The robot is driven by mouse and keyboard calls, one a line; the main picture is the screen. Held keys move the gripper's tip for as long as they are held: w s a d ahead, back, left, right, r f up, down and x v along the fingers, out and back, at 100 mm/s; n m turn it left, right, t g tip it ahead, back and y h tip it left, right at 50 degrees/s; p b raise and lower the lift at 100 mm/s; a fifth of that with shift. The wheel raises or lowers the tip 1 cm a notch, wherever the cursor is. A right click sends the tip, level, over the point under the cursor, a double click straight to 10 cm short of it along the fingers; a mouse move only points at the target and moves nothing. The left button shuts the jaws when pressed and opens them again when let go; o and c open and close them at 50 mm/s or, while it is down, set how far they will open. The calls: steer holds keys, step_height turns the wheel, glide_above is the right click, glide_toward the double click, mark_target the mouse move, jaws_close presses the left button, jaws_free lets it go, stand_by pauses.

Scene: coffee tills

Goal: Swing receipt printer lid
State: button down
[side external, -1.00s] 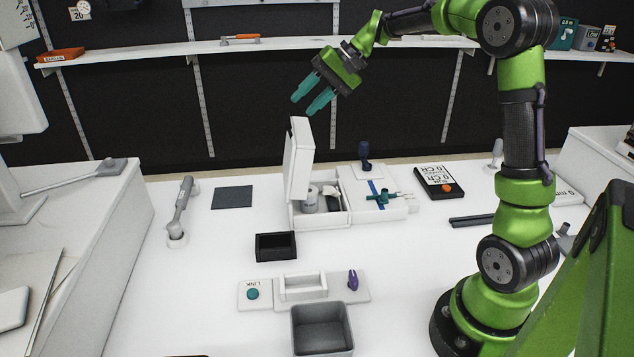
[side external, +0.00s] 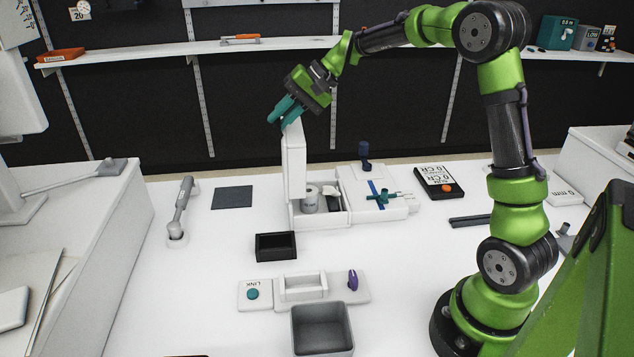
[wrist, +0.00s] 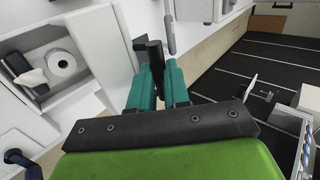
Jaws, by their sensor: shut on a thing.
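The receipt printer (side external: 334,218) is a white box on the white counter. A paper roll (side external: 311,200) shows inside it, and also in the wrist view (wrist: 61,62). Its white lid (side external: 294,165) stands up, nearly vertical, at the printer's left side. My gripper (side external: 283,113) is at the lid's top edge, teal fingers pointing down and left. In the wrist view my fingers (wrist: 158,78) are close around a dark piece by the lid's edge. The exact contact is partly hidden by the fingers.
A white unit with a blue and teal valve-like part (side external: 383,196) adjoins the printer on the right. A small black tray (side external: 276,247) sits in front. A grey handheld tool (side external: 181,208) stands to the left, beside a dark square mat (side external: 232,197). A shelf (side external: 270,43) runs behind.

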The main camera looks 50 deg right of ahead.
steer(key=shift+x, duration=1.15)
steer(key=shift+w+a+r, duration=0.15)
steer(key=shift+r, duration=0.05)
